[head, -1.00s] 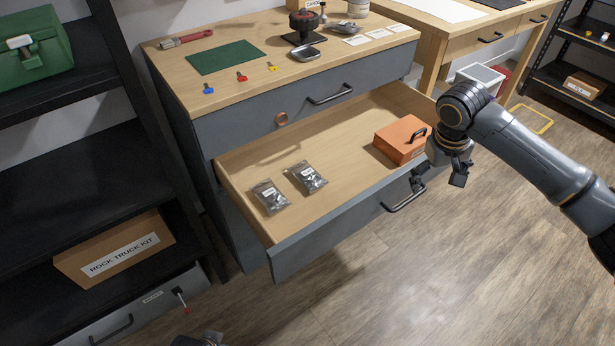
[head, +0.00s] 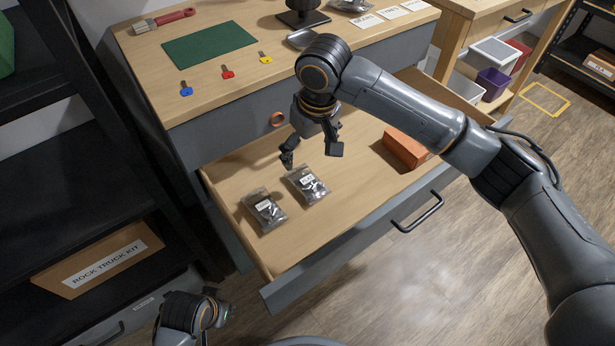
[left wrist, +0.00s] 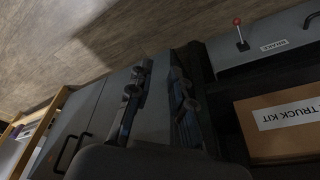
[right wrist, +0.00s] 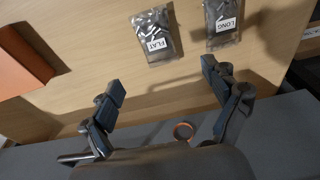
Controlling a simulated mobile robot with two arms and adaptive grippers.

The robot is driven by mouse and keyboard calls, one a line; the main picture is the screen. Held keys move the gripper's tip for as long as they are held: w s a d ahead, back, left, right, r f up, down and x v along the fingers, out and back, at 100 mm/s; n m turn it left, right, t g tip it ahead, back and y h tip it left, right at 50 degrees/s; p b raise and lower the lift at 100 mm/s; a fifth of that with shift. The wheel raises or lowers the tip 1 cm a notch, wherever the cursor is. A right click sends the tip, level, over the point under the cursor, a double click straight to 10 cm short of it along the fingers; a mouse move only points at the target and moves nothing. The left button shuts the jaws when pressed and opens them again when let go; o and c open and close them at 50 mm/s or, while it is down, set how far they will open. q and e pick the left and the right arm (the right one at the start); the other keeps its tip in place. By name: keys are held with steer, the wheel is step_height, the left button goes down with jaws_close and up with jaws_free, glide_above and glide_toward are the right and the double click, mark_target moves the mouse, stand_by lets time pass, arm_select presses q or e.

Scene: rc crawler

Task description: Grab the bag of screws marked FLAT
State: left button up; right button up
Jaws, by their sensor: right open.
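The bag marked FLAT (head: 307,185) is a clear bag of dark screws with a white label, lying flat in the open drawer (head: 345,225). Its label reads clearly in the right wrist view (right wrist: 155,36). A similar bag marked LONG (head: 264,210) lies beside it, to its left in the head view, and also shows in the right wrist view (right wrist: 222,22). My right gripper (head: 311,153) is open and empty above the drawer, just behind the FLAT bag and apart from it. My left gripper (left wrist: 160,72) is away from the bags, low beside the drawer, its fingers partly apart and empty.
The worktop (head: 140,75) overhangs behind. A ROCK TRUCK KIT box (head: 95,262) sits on the left shelf.

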steer(key=b, duration=0.1)
glide_above(308, 180)
steer(key=f, duration=0.5)
steer(key=shift+s+a+f, duration=0.1)
steer(key=shift+s, duration=0.25)
steer(key=shift+f, duration=0.7)
steer(key=f, duration=0.1)
steer(key=f+b, duration=0.2)
steer(key=f, duration=0.1)
steer(key=shift+w, duration=0.3)
steer(key=shift+f, duration=0.3)
arm_select(q)
steer(key=v, duration=0.9)
steer(key=shift+w+r+t, duration=0.2)
steer(key=shift+w+t, duration=0.1)
steer(key=shift+a, duration=0.1)
arm_select(e)
steer(key=c, duration=1.2)
steer(key=shift+r, duration=0.15)
